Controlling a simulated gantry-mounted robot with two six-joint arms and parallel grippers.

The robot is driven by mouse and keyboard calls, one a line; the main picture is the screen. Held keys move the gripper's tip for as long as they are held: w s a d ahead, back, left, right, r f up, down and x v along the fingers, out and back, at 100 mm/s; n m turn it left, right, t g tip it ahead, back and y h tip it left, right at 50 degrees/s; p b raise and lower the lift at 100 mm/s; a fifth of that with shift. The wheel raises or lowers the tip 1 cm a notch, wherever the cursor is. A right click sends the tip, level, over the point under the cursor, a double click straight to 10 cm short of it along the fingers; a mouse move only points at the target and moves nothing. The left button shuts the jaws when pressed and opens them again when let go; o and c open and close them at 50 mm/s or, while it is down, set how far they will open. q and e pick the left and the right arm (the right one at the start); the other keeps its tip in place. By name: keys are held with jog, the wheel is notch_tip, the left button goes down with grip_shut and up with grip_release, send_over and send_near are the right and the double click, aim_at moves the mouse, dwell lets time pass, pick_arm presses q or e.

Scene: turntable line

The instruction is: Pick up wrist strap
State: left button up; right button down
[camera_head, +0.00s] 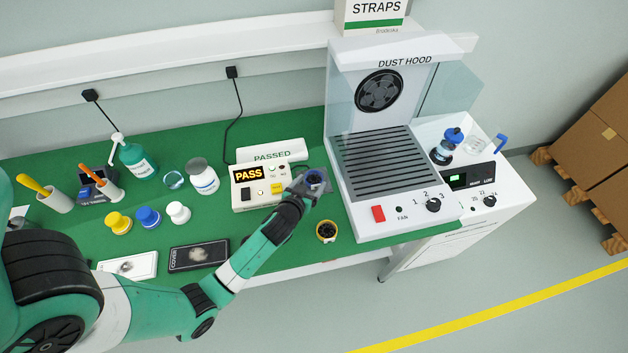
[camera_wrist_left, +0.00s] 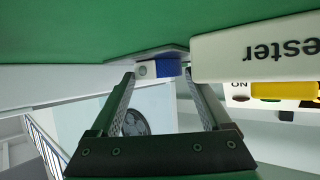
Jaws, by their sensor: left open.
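A small dark-blue band, which looks like the wrist strap (camera_head: 316,177), is at the right end of the tester on the green bench. In the left wrist view the blue piece (camera_wrist_left: 168,68) has a pale grey part at one side. My left gripper (camera_head: 308,182) is open around or just short of it; the blue piece shows between the fingertips (camera_wrist_left: 160,76). Whether the fingers touch it cannot be told. The gripper partly hides the strap in the head view. The tester (camera_head: 241,195) shows a lit PASS sign. My right gripper is not in view.
The dust hood (camera_head: 350,200) stands close to the right of my gripper. A white PASSED tray (camera_head: 262,154) sits behind the tester. A small yellow-and-black round part (camera_head: 326,231) lies near the bench's front edge.

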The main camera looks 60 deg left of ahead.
pick_arm(q)
jog(key=shift+w+a+f, duration=0.25)
jog(key=shift+w+a, duration=0.15)
jog(key=shift+c, duration=0.3)
jog(key=c, duration=1.1)
jog(key=shift+r, duration=0.35)
jog(key=r, duration=0.1)
jog(key=r+p, duration=0.2)
jog(key=r, duration=0.1)
jog(key=shift+s+d, duration=0.35)
jog(key=p+v, duration=0.1)
jog(key=v, duration=0.4)
jog(key=r+p+v, duration=0.1)
jog(key=p+v, duration=0.1)
jog(key=v, duration=0.3)
jog(key=a+p+v, duration=0.1)
jog(key=p+v, duration=0.1)
jog(key=v, duration=0.3)
jog(key=shift+s+d+r, duration=0.1)
jog(key=shift+s+r, duration=0.05)
jog(key=shift+r, duration=0.15)
